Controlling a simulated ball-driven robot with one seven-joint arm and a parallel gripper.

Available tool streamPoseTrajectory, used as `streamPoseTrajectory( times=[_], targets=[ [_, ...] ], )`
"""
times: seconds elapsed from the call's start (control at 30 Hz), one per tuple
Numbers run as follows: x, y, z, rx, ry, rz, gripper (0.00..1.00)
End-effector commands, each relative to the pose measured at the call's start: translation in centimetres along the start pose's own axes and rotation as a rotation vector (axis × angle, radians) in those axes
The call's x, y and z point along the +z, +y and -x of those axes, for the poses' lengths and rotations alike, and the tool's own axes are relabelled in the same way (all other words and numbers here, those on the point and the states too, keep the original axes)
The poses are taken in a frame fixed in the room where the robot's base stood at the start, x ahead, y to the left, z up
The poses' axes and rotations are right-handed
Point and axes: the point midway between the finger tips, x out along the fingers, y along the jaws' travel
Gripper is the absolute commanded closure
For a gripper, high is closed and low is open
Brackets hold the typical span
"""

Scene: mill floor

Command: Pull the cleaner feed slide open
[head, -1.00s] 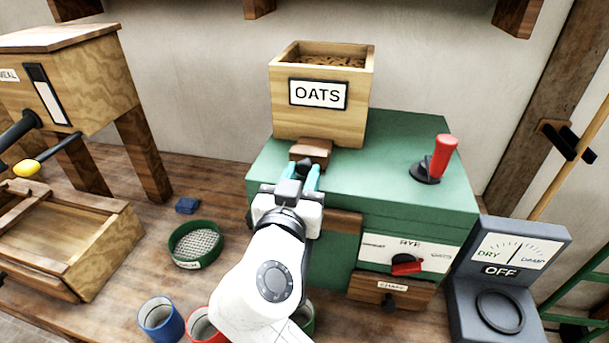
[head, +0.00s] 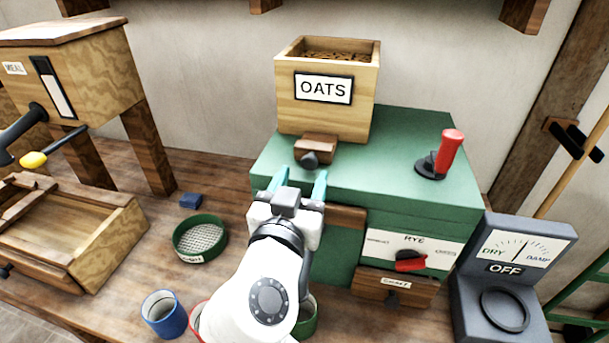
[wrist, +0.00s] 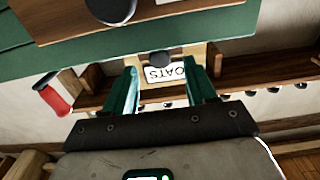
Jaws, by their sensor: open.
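The cleaner feed slide (head: 318,145) is a brown wooden block with a dark round knob (head: 310,160). It sticks out from the foot of the OATS bin (head: 352,117), over the green cleaner top (head: 395,165). My gripper (head: 298,180) is open, its teal fingers apart and empty. In the head view it sits just short of the knob, on the near side, with a small gap. In the wrist view the knob (wrist: 160,58) shows dark in front of the upside-down OATS label, between the fingers (wrist: 167,72).
A red lever (head: 449,152) stands on the cleaner top at right. Below are a RYE dial panel (head: 440,250) and a CHAFF drawer (head: 375,288). A grey meter (head: 505,270) reads OFF at right. A sieve (head: 200,238) and blue cup (head: 163,314) lie left of my arm.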

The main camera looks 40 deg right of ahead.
Motion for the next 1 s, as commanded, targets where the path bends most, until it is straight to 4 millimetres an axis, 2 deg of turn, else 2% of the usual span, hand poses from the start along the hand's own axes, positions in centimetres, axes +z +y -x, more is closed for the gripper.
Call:
streamPoseTrajectory(
  times=[0.2,0.4,0.6,1.0],
  targets=[
    [0.3,-0.1,4.4,-0.004,0.0,-0.001,0.44],
    [0.1,-0.1,7.2,-0.002,0.0,-0.001,0.44],
    [0.1,0.0,8.2,0.0,-0.001,-0.001,0.44],
    [0.0,0.0,8.2,0.0,0.0,-0.001,0.44]
  ],
)
